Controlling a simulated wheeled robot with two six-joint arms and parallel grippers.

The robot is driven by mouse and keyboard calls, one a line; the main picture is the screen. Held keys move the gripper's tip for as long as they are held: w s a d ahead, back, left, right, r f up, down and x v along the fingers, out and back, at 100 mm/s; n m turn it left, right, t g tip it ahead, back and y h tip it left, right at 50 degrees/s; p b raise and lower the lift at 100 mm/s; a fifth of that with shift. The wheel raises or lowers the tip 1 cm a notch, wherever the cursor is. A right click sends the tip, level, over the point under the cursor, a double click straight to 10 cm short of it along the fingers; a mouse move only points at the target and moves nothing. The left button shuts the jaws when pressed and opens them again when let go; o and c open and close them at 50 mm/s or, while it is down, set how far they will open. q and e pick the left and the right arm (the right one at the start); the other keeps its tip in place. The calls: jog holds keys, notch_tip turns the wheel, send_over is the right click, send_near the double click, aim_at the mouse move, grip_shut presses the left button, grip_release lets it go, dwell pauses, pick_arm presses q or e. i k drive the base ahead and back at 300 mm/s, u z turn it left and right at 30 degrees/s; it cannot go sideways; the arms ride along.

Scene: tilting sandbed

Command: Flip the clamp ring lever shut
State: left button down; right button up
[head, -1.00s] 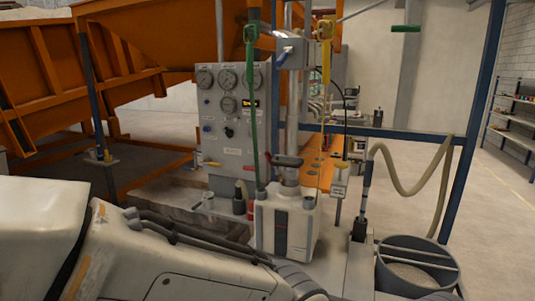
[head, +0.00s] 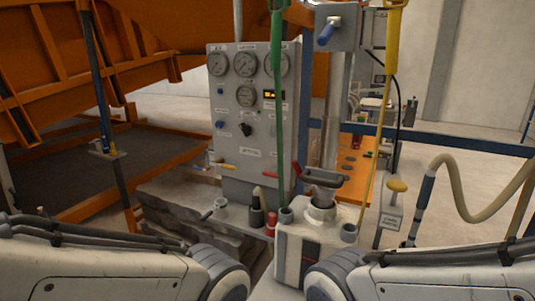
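A white box-like canister (head: 305,246) stands at the bottom centre, with a metal neck ring (head: 321,209) on its top. A dark handle with a reddish end (head: 325,177) sits just above that neck. A small pale ring fitting with a short dark-tipped lever (head: 208,215) is on the ledge left of the canister. I cannot tell for certain which of these is the clamp ring lever, or whether it is open or shut. My arm links fill the lower left and lower right corners. Neither gripper shows.
A gauge panel (head: 253,120) stands behind the canister. A green-handled rod (head: 278,100) and a yellow-handled one (head: 380,110) hang down in front. A beige hose (head: 480,215) loops at the right. An orange frame (head: 60,50) fills the left back.

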aim_at(296, 166)
jog(key=i, duration=0.85)
jog(key=z, duration=0.2)
